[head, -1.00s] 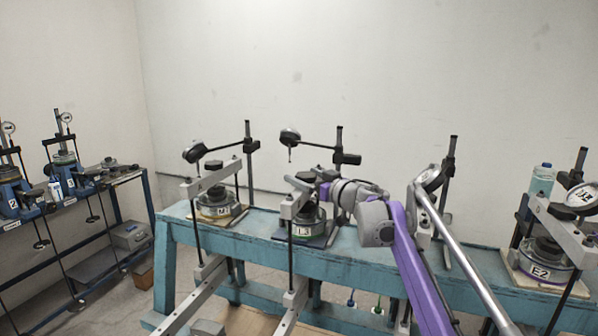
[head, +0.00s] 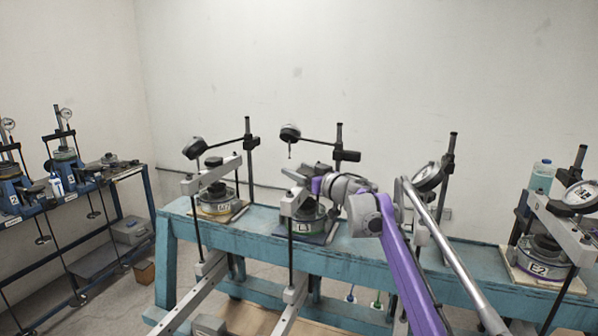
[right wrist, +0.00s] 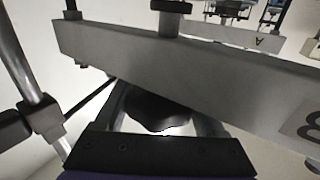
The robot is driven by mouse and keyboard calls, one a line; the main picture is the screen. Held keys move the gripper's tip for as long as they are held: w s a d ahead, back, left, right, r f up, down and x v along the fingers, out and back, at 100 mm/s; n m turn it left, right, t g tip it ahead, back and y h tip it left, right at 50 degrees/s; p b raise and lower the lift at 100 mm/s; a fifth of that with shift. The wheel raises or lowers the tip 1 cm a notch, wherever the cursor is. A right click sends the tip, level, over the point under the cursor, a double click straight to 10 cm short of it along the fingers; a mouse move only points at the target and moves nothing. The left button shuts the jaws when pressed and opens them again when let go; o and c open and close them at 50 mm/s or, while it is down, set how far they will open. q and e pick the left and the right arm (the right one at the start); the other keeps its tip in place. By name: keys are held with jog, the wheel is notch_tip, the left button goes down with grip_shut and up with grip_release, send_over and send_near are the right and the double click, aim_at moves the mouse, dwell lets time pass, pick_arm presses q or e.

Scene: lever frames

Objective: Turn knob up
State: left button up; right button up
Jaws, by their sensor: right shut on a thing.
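My right gripper (head: 308,178) reaches in from the right to the lever frame (head: 306,226) with the white label, at the middle of the blue bench. In the right wrist view my right gripper (right wrist: 162,118) is shut on a dark, rounded knob (right wrist: 155,108), below the frame's thick grey beam (right wrist: 200,80). The knob sits between the two grey fingers, and part of it is hidden by my gripper's dark front. In the head view my gripper and the beam hide the knob. My left gripper is not in view.
The blue bench (head: 265,240) carries another lever frame (head: 216,203) on the left and one labelled E2 (head: 540,262) on the right. A dial gauge (head: 290,132) on a stand overhangs the middle frame. A dark shelf with more devices stands at far left.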

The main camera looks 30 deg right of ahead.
jog(key=shift+n+y, duration=0.5)
jog(key=shift+y, duration=0.3)
jog(key=shift+c, duration=0.2)
jog(key=n+y, duration=0.1)
jog(key=g+y+p, duration=0.1)
jog(key=shift+a+r+n+y, duration=0.2)
jog(key=shift+a+n+y, duration=0.1)
jog(key=shift+n, duration=0.1)
jog(key=n+y, duration=0.1)
jog(key=n+g+y+p, duration=0.1)
jog(key=shift+s+a+f+y, duration=0.1)
jog(key=shift+s+a+y, duration=0.15)
jog(key=shift+y, duration=0.15)
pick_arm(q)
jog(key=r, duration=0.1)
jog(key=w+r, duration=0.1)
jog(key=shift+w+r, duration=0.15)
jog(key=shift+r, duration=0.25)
pick_arm(e)
jog(key=shift+g, duration=0.3)
jog(key=o, duration=1.3)
jog(key=shift+o, duration=0.2)
